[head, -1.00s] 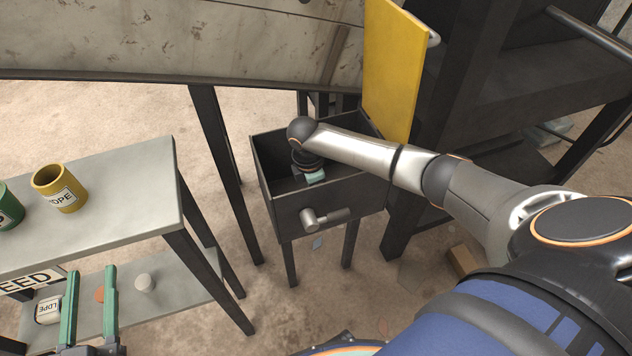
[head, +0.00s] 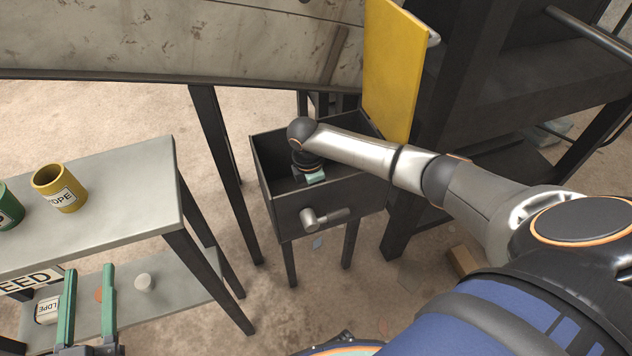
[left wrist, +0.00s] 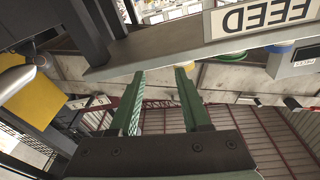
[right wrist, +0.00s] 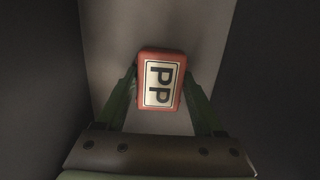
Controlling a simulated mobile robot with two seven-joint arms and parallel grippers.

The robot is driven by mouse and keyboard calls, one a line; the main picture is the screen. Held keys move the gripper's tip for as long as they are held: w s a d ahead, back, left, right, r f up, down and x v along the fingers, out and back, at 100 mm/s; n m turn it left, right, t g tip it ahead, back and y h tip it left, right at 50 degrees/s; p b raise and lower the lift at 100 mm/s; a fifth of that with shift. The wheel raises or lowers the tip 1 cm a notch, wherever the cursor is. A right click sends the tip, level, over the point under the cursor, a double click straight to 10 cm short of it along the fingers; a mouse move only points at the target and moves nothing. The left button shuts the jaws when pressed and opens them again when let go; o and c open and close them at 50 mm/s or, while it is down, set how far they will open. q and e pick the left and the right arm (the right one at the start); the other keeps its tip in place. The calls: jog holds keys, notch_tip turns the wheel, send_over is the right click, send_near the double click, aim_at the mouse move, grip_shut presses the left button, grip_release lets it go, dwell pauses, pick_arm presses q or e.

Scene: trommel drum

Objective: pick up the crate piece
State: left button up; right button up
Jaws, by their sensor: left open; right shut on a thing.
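The crate piece (right wrist: 161,80), a red-orange block with a white PP label, shows in the right wrist view. My right gripper (right wrist: 160,92) is shut on it, one green finger at each side. In the head view my right gripper (head: 314,177) reaches down into an open dark box (head: 325,217), and the piece is hidden there. Whether the piece touches the box floor, I cannot tell. My left gripper (head: 90,275) is open and empty at the lower left, in front of the shelf; its two fingers also show in the left wrist view (left wrist: 158,72).
Dark box walls stand close on both sides of my right gripper. A yellow panel (head: 393,70) rises behind the box. A grey table (head: 110,205) at left holds a yellow cup (head: 58,190) and a green cup (head: 8,207). Its lower shelf (head: 180,287) carries small pieces.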

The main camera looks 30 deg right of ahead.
jog(key=shift+c, duration=0.5)
jog(key=shift+r, duration=0.1)
